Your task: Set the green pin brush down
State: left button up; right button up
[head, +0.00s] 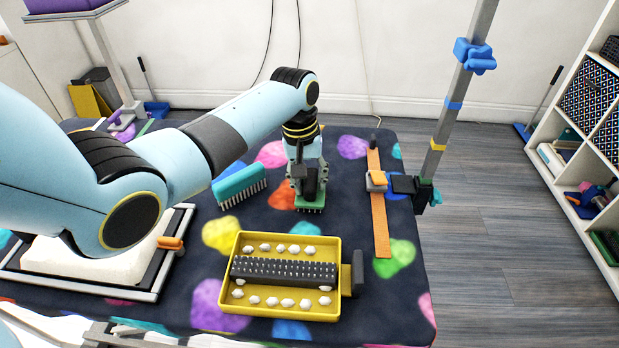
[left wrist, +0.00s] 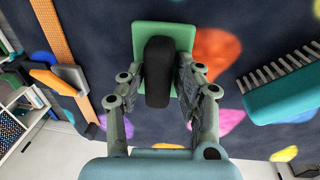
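The green pin brush (head: 311,208) has a green pad with pins facing down and a black handle. It is at the back middle of the patterned table mat, its pins at or just above the surface; I cannot tell whether they touch. In the left wrist view its pad (left wrist: 181,38) lies beyond the fingers, with the black handle (left wrist: 158,72) between them. My left gripper (head: 307,178) is over the brush, fingers pointing down. Its fingertips (left wrist: 159,68) appear closed against both sides of the handle. My right gripper is not in view.
A teal brush (head: 239,186) lies left of the green one, also in the wrist view (left wrist: 284,88). A yellow tray (head: 236,290) with a dark bristled bar stands in front. An orange strap (head: 380,220) and an upright pole (head: 462,90) are at right. Bare mat surrounds the brush.

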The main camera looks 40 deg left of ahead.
pick_arm(q)
jog(key=shift+o, duration=1.1)
notch_tip(320, 180, up, 12)
jog(key=a+p, duration=0.1)
jog(key=shift+s, duration=0.45)
jog(key=shift+r, duration=0.1)
